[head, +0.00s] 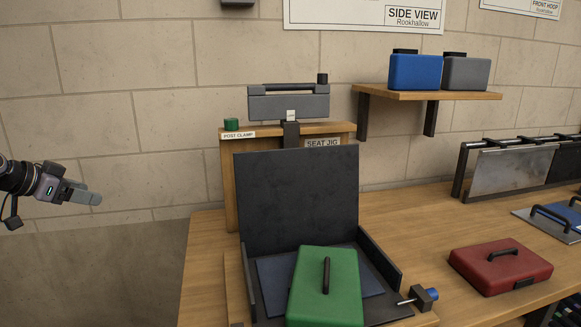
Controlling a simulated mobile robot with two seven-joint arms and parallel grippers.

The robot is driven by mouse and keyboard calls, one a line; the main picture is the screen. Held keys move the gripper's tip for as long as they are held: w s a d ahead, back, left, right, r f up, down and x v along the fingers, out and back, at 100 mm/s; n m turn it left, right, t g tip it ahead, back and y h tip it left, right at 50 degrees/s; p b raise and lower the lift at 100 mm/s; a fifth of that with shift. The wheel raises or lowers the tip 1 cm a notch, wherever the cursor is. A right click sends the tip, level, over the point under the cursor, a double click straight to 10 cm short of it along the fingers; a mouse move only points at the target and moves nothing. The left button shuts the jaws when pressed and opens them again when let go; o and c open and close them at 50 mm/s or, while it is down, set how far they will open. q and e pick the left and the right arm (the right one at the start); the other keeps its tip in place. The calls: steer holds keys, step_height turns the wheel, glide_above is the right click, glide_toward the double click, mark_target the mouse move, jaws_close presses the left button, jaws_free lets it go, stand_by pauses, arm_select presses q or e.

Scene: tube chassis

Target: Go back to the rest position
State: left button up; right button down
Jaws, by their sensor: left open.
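My left gripper (82,196) shows at the left edge of the head view, pointing right. It is open and empty, in the air in front of the block wall and left of the bench. It touches nothing. My right gripper is out of view.
A wooden bench (420,215) fills the right and centre. The dark seat jig (296,203) holds a green case (325,285). A red case (500,266) lies to the right. A shelf (430,95) carries a blue box (415,72) and a grey box (466,73). Space around my left gripper is clear.

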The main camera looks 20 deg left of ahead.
arm_select(q)
step_height(320, 180, down, 11)
steer(key=s+g+y, duration=0.1)
steer(key=g+y, duration=0.1)
steer(key=y, duration=0.2)
steer(key=s+d+f+m+y, duration=0.15)
steer(key=s+d+f, duration=0.25)
steer(key=d+f, duration=0.4)
steer(key=s+d+f+m, duration=0.3)
steer(key=s+d+f, duration=0.15)
steer(key=f, duration=0.55)
steer(key=s+d+f+h, duration=0.35)
steer(key=s+d, duration=0.35)
steer(key=d, duration=0.4)
steer(key=s+d+f+h, duration=0.2)
steer(key=s+d+f, duration=0.3)
steer(key=d, duration=0.6)
steer(key=d+n+t, duration=0.2)
steer(key=d+n, duration=0.4)
steer(key=d, duration=0.5)
step_height(320, 180, up, 6)
steer(key=s+a+p, duration=0.1)
steer(key=p, duration=0.5)
steer(key=shift+r, duration=0.15)
